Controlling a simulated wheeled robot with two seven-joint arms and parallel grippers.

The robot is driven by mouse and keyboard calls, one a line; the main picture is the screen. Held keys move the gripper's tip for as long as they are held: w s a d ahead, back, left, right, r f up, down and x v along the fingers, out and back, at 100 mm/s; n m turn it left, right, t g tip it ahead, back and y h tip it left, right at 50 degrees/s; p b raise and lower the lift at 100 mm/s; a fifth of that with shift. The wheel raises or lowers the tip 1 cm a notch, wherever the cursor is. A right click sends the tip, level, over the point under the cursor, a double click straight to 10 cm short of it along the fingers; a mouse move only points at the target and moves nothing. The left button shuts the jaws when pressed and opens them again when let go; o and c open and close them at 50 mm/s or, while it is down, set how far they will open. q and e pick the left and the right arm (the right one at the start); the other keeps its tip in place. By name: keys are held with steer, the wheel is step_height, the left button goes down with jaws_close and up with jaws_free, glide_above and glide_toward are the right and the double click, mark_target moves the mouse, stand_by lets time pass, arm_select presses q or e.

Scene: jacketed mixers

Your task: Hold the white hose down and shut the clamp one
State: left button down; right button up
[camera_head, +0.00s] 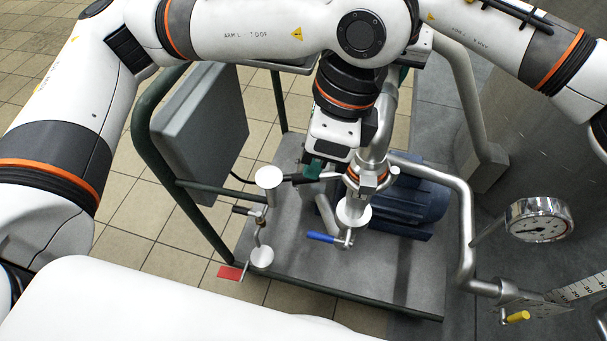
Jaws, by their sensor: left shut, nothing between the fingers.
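My left gripper (314,170) reaches down from above at the middle of the view. It is shut and empty, just left of an upright steel pipe fitting with an orange-brown ring (368,180), which may be the clamp. I cannot tell whether that ring is open or shut. A short pale tube (325,212) slants below the gripper; I cannot tell whether it is the white hose. My right arm shows at the upper right edge, but its gripper is out of view.
A grey trolley deck (385,277) carries a blue motor (412,198). A pressure gauge (538,220) and steel pipe stand right. A grey box (200,130) hangs on the green rail left.

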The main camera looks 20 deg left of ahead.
steer(key=shift+s, duration=0.1)
arm_select(q)
steer(key=s+d+f+n+g+h, duration=0.1)
steer(key=s+d+n+g+h, duration=0.5)
steer(key=s+d+g+h, duration=0.65)
steer(key=w+a+f+n+t+h, duration=0.3)
steer(key=n+t+h, duration=0.65)
steer(key=n, duration=0.75)
steer(key=w+a+f+n+t+h, duration=0.1)
steer(key=w+a+n+t+h, duration=0.45)
steer(key=n+t, duration=0.95)
steer(key=s+a+f+n+t+y, duration=0.3)
steer(key=a+f+n+t+y, duration=0.35)
steer(key=n, duration=0.55)
steer(key=s+a+f+n+t+y, duration=0.35)
steer(key=f+n+y, duration=0.35)
steer(key=n+y, duration=0.4)
steer(key=n+g+h, duration=0.1)
glide_toward(331, 176)
steer(key=shift+w+a+r, duration=0.15)
steer(key=shift+w, duration=0.5)
steer(key=shift+w+a+r, duration=0.1)
steer(key=shift+w+r, duration=0.05)
steer(key=shift+w, duration=0.45)
steer(key=shift+w+a+r, duration=0.1)
steer(key=shift+w+a, duration=0.05)
steer(key=shift+w, duration=0.5)
steer(key=shift+w, duration=0.1)
